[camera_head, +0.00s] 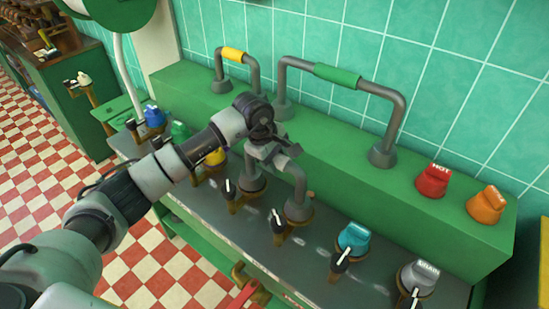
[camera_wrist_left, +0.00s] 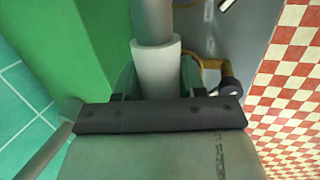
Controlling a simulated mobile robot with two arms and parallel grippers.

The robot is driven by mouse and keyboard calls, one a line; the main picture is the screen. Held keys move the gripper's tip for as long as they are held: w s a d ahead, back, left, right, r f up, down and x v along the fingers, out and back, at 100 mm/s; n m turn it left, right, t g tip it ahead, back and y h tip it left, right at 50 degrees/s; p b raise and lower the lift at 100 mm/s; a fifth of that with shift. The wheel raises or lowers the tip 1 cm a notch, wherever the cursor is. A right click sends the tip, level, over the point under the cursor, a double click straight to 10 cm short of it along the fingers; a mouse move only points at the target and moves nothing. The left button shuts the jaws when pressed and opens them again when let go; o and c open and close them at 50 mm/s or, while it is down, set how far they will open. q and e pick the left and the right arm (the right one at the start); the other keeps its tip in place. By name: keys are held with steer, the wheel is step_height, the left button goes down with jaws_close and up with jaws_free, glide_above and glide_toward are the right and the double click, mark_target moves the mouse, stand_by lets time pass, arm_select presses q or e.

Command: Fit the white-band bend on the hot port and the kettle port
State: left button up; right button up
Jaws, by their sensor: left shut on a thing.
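My left gripper (camera_head: 270,146) is shut on the bend with the white band, at the top of the pipe. The white band (camera_wrist_left: 157,68) sits between the fingers in the left wrist view, with grey pipe running on beyond it. In the head view the gripper hides the band. The bend's grey legs (camera_head: 299,186) come down to two brass-collared ports in the front row; I cannot tell whether they are fully seated. A red cap marked HOT (camera_head: 433,180) stands on the green ledge at the right. My right gripper is not in view.
Grey bends with a yellow band (camera_head: 233,54) and a green band (camera_head: 337,75) stand on the green ledge (camera_head: 340,150) behind. Teal (camera_head: 354,238), grey DRAIN (camera_head: 419,277) and orange (camera_head: 486,204) caps are to the right. Black-handled valves line the front edge.

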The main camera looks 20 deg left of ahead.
arm_select(q)
steer(key=o, duration=1)
steer(key=shift+c, duration=0.2)
steer(key=shift+s+f, duration=0.1)
steer(key=shift+f, duration=0.05)
steer(key=b+v, duration=0.2)
steer(key=v, duration=0.9)
steer(key=shift+b, duration=0.3)
